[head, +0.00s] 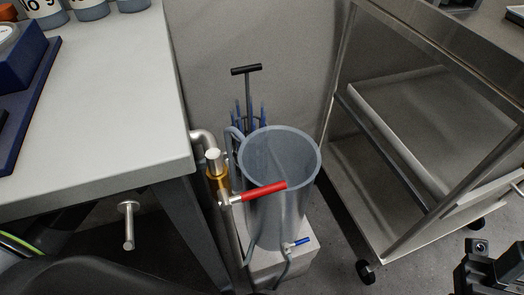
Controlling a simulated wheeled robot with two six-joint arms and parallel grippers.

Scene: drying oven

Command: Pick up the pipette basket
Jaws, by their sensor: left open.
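The pipette basket (249,119) stands behind a tall grey translucent cylinder (281,155). Its thin upright rod ends in a black T-shaped handle (246,69). Several blue pipette-like sticks show around the rod. The lower part of the basket is hidden by the cylinder and the pipework.
A red-handled valve (257,193) on a metal pipe sits in front of the cylinder. A grey bench (95,110) with a blue tray and bottles is at left. A wheeled metal cart (400,150) stands at right. Some floor shows between cylinder and cart.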

